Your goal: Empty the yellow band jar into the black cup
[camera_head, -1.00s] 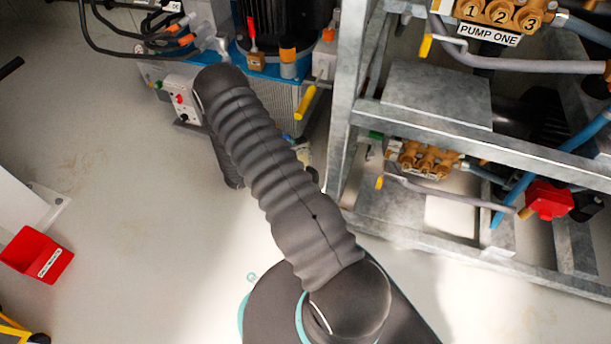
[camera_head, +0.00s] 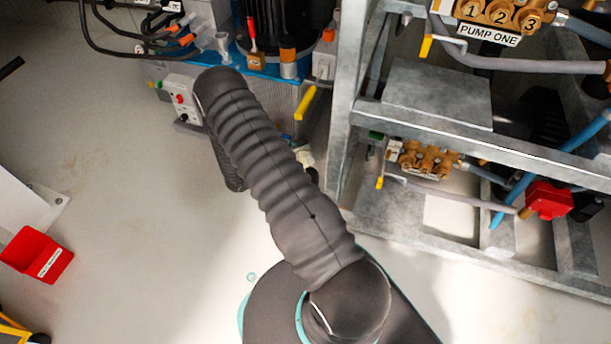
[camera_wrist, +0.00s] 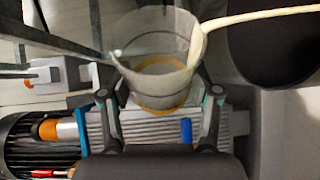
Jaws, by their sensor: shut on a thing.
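In the wrist view my gripper (camera_wrist: 162,92) is shut on the yellow band jar (camera_wrist: 155,50), a clear vessel with a yellowish ring at its lower end and one finger on each side. A cream-coloured strand (camera_wrist: 262,14), which looks like poured contents, runs from the jar's rim to the right edge of the picture. A dark rounded shape (camera_wrist: 275,50) lies behind it at the right; I cannot tell whether it is the black cup or part of me. In the head view my arm hides the gripper and jar.
The motor unit with a blue base (camera_head: 262,66) stands beyond my arm. A galvanised pump frame (camera_head: 345,110) is close on the right. A red bin (camera_head: 30,258) is at the left, with open floor (camera_head: 130,220) between it and my arm.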

